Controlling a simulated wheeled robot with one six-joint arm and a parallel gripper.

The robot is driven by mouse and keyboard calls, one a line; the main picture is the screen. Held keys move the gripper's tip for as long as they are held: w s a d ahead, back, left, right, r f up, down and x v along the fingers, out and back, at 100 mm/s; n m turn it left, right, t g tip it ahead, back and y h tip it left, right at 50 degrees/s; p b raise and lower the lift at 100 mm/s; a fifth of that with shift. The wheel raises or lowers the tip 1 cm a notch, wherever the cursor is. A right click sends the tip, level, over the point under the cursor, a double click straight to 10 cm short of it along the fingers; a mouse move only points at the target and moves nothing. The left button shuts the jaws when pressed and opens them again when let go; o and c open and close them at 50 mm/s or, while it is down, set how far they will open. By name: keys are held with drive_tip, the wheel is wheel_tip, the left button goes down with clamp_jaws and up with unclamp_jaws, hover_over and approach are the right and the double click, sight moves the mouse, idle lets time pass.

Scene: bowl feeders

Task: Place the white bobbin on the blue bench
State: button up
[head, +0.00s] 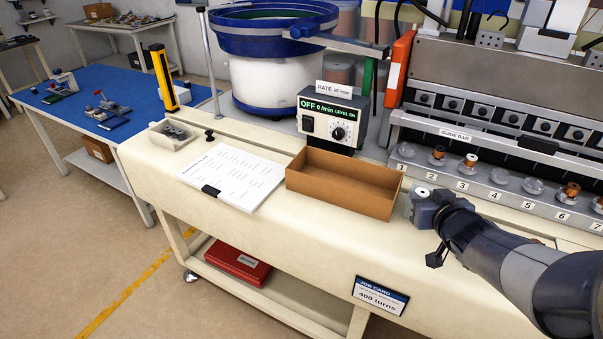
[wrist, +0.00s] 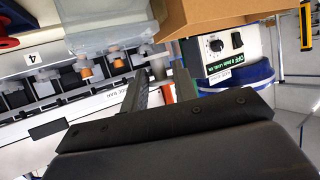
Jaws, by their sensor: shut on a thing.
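My gripper (head: 424,203) is at the right of the head view, above the cream table just right of the cardboard tray. It is shut on the white bobbin (head: 422,191), whose pale round top with a dark centre shows between the fingers. The blue bench (head: 85,78) stands at the far left of the head view, well away from my gripper. Its near part is partly bare blue top.
The cardboard tray (head: 340,197) is beside my gripper. A paper sheet (head: 240,175), a small parts tray (head: 172,136) and the control box (head: 332,122) are farther left.

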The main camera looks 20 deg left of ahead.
sight(411, 236)
drive_tip(key=shift+w+a+r, duration=0.1)
drive_tip(key=shift+w, duration=0.1)
wheel_tip(411, 236, down, 10)
drive_tip(key=b, duration=0.3)
idle(0.3)
drive_tip(key=shift+f, duration=0.2)
drive_tip(key=o, duration=0.7)
drive_tip(key=shift+c, duration=0.2)
drive_tip(key=shift+r, duration=0.15)
